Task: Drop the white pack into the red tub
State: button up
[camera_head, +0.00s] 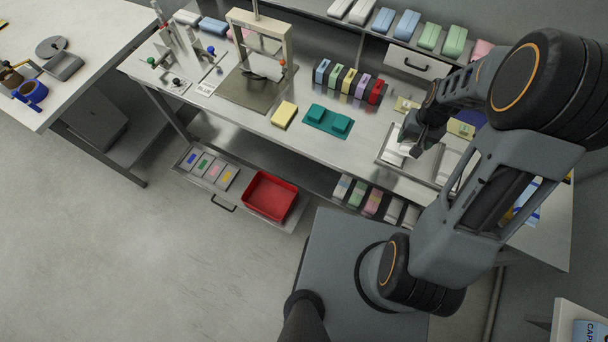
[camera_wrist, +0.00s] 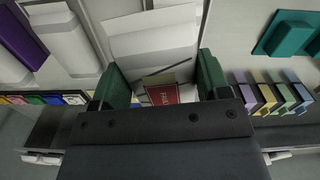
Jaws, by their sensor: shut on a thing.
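My gripper (camera_head: 408,146) is low over the right part of the steel bench, at a shallow metal tray. It is shut on the white pack (camera_head: 394,154), which shows just left of and below the fingers. In the wrist view, the white pack (camera_wrist: 155,42) sits between the two green fingers of my gripper (camera_wrist: 163,80). A small red patch with lettering shows below it there; I cannot tell what it belongs to. The red tub (camera_head: 283,206) stands on a pulled-out low drawer under the bench, left of and lower than my gripper. It looks empty.
A yellow pack (camera_head: 285,114), a teal tray (camera_head: 328,121) and a row of coloured packs (camera_head: 350,80) stand on the bench left of my gripper. A press-like frame (camera_head: 260,45) rises further left. Coloured cards (camera_head: 208,168) lie beside the tub. Floor in front is clear.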

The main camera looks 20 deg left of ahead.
aim_at(275, 199)
jog(key=u, duration=0.2)
jog(key=k, duration=0.2)
jog(key=u, duration=1.4)
